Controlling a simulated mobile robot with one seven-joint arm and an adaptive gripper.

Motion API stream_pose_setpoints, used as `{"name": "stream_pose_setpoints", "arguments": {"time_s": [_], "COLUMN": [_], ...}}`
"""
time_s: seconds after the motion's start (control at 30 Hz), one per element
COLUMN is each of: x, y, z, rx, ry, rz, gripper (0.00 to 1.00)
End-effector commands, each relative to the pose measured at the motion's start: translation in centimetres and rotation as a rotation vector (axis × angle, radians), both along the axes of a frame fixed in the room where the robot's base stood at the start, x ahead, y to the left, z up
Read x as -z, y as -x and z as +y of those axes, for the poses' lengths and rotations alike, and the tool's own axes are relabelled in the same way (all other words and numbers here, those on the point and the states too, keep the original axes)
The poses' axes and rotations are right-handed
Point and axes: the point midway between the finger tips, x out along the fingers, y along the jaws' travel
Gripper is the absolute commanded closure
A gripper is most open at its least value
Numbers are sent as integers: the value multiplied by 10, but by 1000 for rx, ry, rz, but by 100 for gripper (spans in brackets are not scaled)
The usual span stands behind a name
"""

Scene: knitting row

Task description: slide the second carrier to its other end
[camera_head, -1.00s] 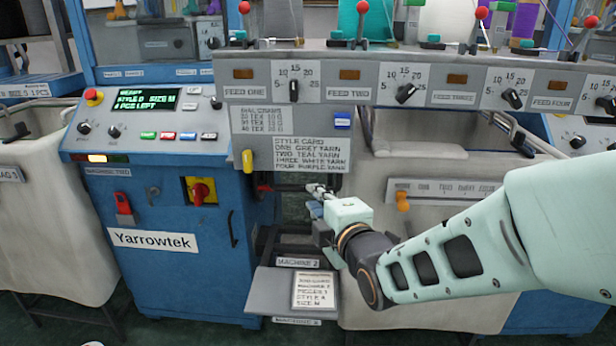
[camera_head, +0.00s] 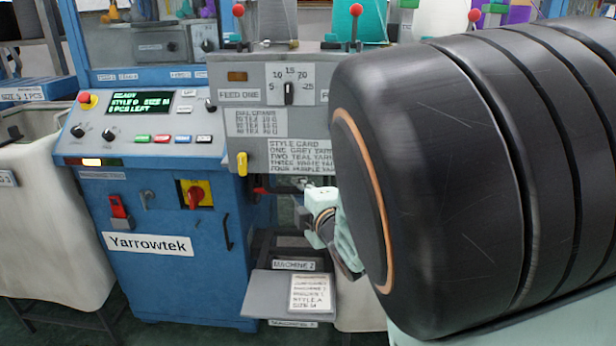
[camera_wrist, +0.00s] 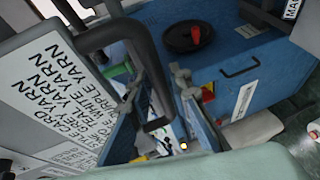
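I cannot make out the second carrier for certain in either view. My gripper (camera_head: 306,186) shows small in the head view, below the style card (camera_head: 297,157) and in front of the dark gap at the right of the blue cabinet. Its fingertips are too small there to tell open from shut, and I see nothing clearly held. A yellow handle (camera_head: 242,164) hangs under the grey feed panel (camera_head: 262,124), left of my gripper. In the wrist view, the style card (camera_wrist: 50,90) is at left. Feed two's dial and the front to its right are hidden by my arm.
The blue control cabinet (camera_head: 165,262) stands left of my gripper, with a red switch (camera_head: 194,195) and a lit display (camera_head: 141,102). A grey tray (camera_head: 262,297) with a paper card (camera_head: 311,293) juts out below. A pale bag (camera_head: 45,235) hangs at far left.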

Motion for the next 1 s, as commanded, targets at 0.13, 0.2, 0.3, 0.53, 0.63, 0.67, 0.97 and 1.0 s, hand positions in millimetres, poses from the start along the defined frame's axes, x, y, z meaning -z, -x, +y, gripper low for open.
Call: {"name": "stream_pose_setpoints", "arguments": {"time_s": [0.13,0.2,0.3,0.53,0.63,0.67,0.97,1.0], "x": [0,0,0,-1,-1,-1,-14,-19], "y": [0,0,0,0,0,0,-7,-10], "z": [0,0,0,0,0,0,0,-1], "rx": [0,0,0,0,0,0,0,2], "ry": [0,0,0,0,0,0,-2,-3], "rz": [0,0,0,-1,-1,-1,-6,-7], "gripper": [82,84,95,100,100,100,100,100]}}
